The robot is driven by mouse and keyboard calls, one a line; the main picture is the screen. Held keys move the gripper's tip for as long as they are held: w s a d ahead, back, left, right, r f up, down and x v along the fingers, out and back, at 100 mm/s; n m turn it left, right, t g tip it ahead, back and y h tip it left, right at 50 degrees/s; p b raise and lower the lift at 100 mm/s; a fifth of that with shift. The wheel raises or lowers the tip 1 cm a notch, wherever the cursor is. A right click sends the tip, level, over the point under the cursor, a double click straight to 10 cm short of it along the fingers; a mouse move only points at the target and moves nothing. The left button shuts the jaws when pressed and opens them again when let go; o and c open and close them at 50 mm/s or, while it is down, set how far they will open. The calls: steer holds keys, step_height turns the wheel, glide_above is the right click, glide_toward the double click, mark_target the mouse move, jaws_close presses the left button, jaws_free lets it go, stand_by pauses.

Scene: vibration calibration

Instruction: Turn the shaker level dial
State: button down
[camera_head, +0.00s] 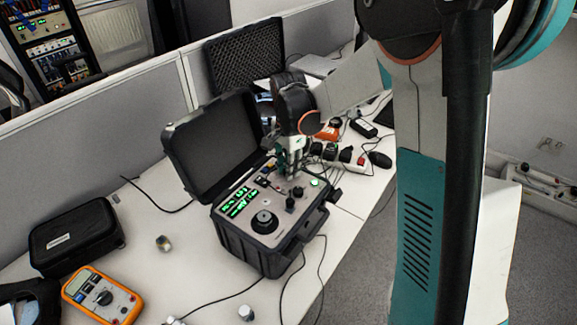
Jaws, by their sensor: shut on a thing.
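An open black case (235,232) stands on the white bench, with a light grey control panel (243,192) inside. The panel carries green lit displays (239,203), a large round black fitting (264,222) and small black knobs, one standing in front of the fingers (290,203). My gripper (291,175) reaches down over the panel's back right part, its fingers shut at a control there. The fingers hide that control, the shaker level dial as far as I can tell, and its setting cannot be read.
The case's raised lid (212,143) stands behind the panel. An orange multimeter (101,294) and a closed black pouch (75,237) lie to the left. A power strip (350,161) with plugs is behind on the right. Cables run across the bench front.

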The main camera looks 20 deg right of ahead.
steer(key=n+p, duration=0.1)
steer(key=n, duration=0.5)
steer(key=shift+n, duration=0.4)
steer(key=n, duration=0.6)
steer(key=shift+p, duration=0.4)
steer(key=n, duration=0.6)
steer(key=shift+n, duration=0.3)
steer(key=n, duration=0.6)
steer(key=shift+n+p, duration=0.3)
steer(key=shift+p, duration=0.05)
steer(key=c, duration=1.3)
jaws_free()
steer(key=shift+c, duration=0.2)
